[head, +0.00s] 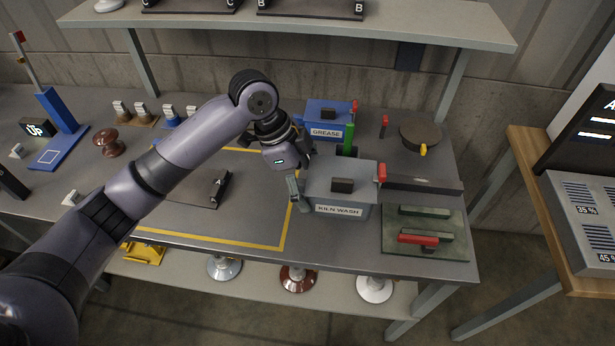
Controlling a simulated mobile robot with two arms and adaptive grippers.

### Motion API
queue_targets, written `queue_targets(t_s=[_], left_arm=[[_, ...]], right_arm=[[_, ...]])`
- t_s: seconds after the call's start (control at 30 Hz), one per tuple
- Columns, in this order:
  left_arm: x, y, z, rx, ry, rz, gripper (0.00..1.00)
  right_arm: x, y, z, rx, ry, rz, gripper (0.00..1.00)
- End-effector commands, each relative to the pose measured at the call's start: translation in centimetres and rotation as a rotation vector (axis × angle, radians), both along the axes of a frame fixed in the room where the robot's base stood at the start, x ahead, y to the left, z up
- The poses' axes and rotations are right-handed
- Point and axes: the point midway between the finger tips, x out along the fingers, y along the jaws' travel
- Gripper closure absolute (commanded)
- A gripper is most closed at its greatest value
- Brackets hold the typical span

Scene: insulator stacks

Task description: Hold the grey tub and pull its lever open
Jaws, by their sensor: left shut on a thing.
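The grey tub (359,196), labelled KILN WASH, stands upright on the table right of the yellow outline. A dark knob (342,185) sits on its lid. Its red lever (382,172) stands upright at the right end of the tub. My left gripper (297,177) is at the tub's left side, shut on the tub there; the exact contact is partly hidden by the gripper. My right gripper is not in view.
Behind stands a blue tub (318,135) labelled GREASE, with a green part (350,137) and a red lever (355,107). A dark bar (423,184) and a green plate with a red handle (417,239) lie to the right. A round dark lidded pot (421,135) stands behind.

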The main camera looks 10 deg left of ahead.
Motion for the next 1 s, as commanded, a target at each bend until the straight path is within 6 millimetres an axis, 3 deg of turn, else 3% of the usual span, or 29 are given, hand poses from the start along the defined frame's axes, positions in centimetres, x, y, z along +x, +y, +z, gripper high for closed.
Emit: queue_targets(t_s=[1.0], left_arm=[[0.0,-0.1,-4.7,-0.003,-0.002,0.000,0.61]], right_arm=[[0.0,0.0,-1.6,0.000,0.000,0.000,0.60]])
